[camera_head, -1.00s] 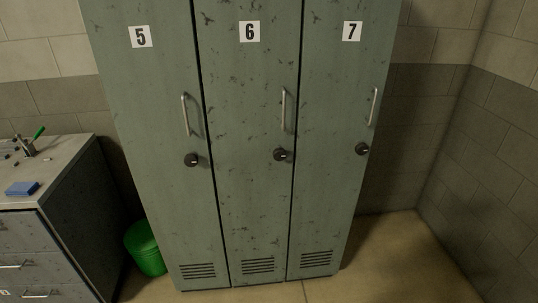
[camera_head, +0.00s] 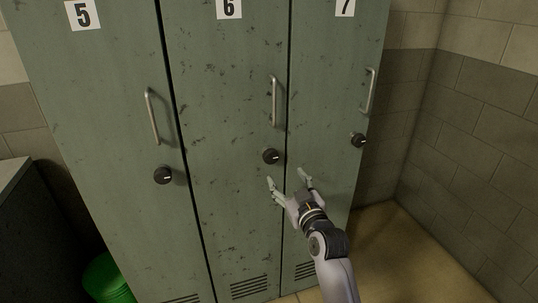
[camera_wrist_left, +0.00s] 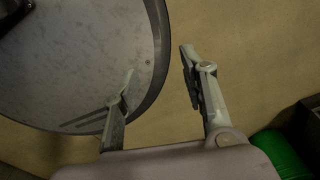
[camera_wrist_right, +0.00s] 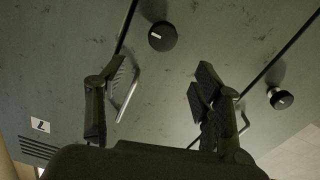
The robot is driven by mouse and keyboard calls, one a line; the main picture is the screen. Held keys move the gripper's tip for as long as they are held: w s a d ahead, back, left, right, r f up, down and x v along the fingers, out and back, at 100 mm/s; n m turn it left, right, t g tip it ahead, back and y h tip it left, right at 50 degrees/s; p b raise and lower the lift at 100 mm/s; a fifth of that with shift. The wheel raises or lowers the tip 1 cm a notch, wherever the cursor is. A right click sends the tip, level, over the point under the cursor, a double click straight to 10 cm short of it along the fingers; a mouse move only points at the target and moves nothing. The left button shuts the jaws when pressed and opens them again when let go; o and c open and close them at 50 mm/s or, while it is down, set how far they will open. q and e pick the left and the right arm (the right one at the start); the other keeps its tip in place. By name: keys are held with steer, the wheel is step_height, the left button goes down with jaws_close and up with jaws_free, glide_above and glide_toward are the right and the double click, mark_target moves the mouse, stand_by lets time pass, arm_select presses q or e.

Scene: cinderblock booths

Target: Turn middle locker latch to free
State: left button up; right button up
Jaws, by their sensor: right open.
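The middle locker, number 6 (camera_head: 225,110), is a speckled grey-green door between lockers 5 and 7. Its latch is a round black knob (camera_head: 270,156) below a vertical bar handle (camera_head: 274,102); the knob's white mark is toward the right in the head view. My right gripper (camera_head: 286,178) is open and empty, just below and right of this knob, with fingers pointing up toward the doors. In the right wrist view the same knob (camera_wrist_right: 162,36) shows beyond the fingertips, apart from them. My left gripper (camera_wrist_left: 157,78) is open and empty in the left wrist view.
Locker 5's knob (camera_head: 163,175) and locker 7's knob (camera_head: 359,140) flank the middle one. A green bin (camera_head: 107,280) stands at lower left, beside a dark cabinet (camera_head: 30,235). Bare floor (camera_head: 395,250) lies right of the lockers, before a block wall.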

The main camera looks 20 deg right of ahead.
mark_target(272, 157)
steer(key=w, duration=1.2)
steer(key=shift+w+a+f+p, duration=0.1)
steer(key=shift+w+a+p, duration=0.2)
steer(key=shift+p, duration=0.05)
steer(key=shift+w, duration=0.65)
arm_select(q)
steer(key=shift+w+a+r, duration=0.4)
steer(key=shift+w+r, duration=0.05)
steer(key=shift+w, duration=0.25)
arm_select(e)
steer(key=shift+w, duration=0.15)
arm_select(q)
steer(key=shift+s, duration=0.1)
arm_select(e)
steer(key=shift+c, duration=0.3)
steer(key=c, duration=1.1)
arm_select(q)
steer(key=shift+s, duration=0.1)
